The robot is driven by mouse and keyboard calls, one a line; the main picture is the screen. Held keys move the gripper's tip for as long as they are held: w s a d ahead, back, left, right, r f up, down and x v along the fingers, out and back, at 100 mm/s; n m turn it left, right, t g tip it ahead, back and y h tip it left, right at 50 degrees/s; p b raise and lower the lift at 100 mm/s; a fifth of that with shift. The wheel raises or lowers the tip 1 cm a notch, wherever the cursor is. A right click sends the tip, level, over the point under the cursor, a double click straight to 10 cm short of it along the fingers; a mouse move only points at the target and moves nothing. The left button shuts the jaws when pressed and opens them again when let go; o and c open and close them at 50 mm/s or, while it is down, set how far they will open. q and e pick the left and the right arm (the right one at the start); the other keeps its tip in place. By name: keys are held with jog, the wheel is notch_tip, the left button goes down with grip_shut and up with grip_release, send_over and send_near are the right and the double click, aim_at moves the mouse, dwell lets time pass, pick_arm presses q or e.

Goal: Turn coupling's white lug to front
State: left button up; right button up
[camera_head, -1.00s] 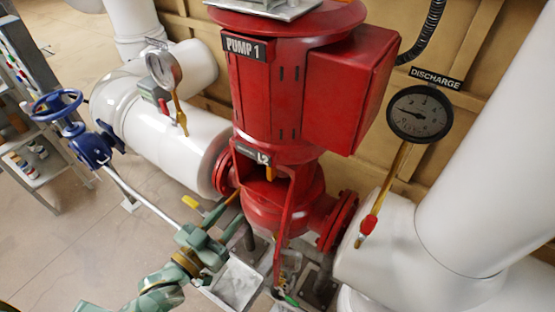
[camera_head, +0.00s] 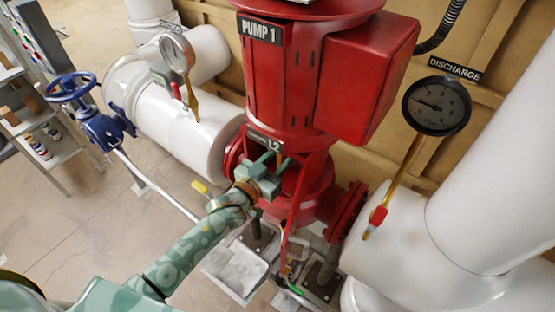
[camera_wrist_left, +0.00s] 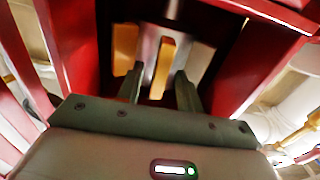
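My left gripper (camera_head: 275,163) reaches into the open window of the red pump (camera_head: 290,90), under the "L2" plate (camera_head: 265,142). In the left wrist view its two dark fingers (camera_wrist_left: 160,88) are apart. An orange lug (camera_wrist_left: 163,67) lies in line with the gap between them, with space visible on both sides. A second orange lug (camera_wrist_left: 125,48) is to the left, outside the left finger. A grey metal coupling or shaft (camera_wrist_left: 150,45) shows between the lugs. My right gripper is in neither view.
Red frame posts of the pump flank the window closely. The discharge gauge (camera_head: 436,105) and white pipe (camera_head: 495,190) are to the right. A blue handwheel valve (camera_head: 72,88) and another gauge (camera_head: 177,52) are to the left. A grey block (camera_head: 235,268) sits below.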

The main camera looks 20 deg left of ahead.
pick_arm(q)
grip_shut()
jog(key=shift+s+d+r+n+y, duration=0.15)
jog(key=shift+d+n+y, duration=0.15)
jog(key=shift+n+y, duration=0.15)
jog(key=shift+d+n+t+y+p, duration=0.25)
jog(key=shift+n+t+y+p, duration=0.1)
jog(key=shift+y, duration=0.4)
grip_release()
